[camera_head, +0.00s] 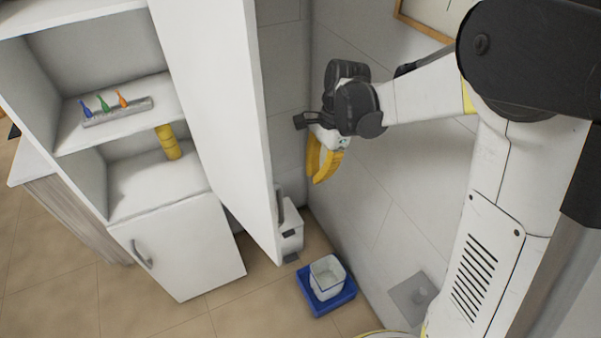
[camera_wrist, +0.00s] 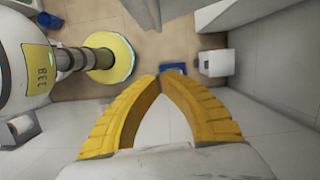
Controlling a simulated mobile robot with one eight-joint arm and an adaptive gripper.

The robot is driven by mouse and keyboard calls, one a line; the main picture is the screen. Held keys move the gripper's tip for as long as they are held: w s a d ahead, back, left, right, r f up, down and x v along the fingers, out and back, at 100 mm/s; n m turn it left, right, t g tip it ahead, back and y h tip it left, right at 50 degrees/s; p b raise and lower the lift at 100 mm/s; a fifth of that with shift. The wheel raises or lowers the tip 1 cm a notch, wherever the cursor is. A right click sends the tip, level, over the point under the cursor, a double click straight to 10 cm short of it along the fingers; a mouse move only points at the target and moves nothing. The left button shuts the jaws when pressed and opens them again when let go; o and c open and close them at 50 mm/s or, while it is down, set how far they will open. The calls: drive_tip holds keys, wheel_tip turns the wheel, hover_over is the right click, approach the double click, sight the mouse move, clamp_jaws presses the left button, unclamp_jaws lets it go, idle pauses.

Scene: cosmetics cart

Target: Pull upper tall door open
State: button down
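The upper tall door (camera_head: 215,100) is a white panel that stands swung open, away from the cabinet shelves. Its grey handle (camera_head: 281,205) is near the lower free edge. My gripper (camera_head: 318,180) is to the right of the door, in front of the tiled wall and apart from the door and handle. Its yellow fingers point down. In the wrist view the fingertips (camera_wrist: 160,77) meet, with nothing held between them. A pale panel at the top right of the wrist view may be the door.
A closed lower door (camera_head: 185,250) is below. A white bin (camera_head: 291,232) and a blue tray (camera_head: 340,304) with a white container (camera_head: 326,275) are on the floor.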

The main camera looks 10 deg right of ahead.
drive_tip(key=s+a+f+b, duration=0.2)
drive_tip(key=a+f, duration=0.4)
drive_tip(key=f, duration=0.3)
drive_tip(key=shift+f, duration=0.35)
drive_tip(key=shift+s+a, duration=0.15)
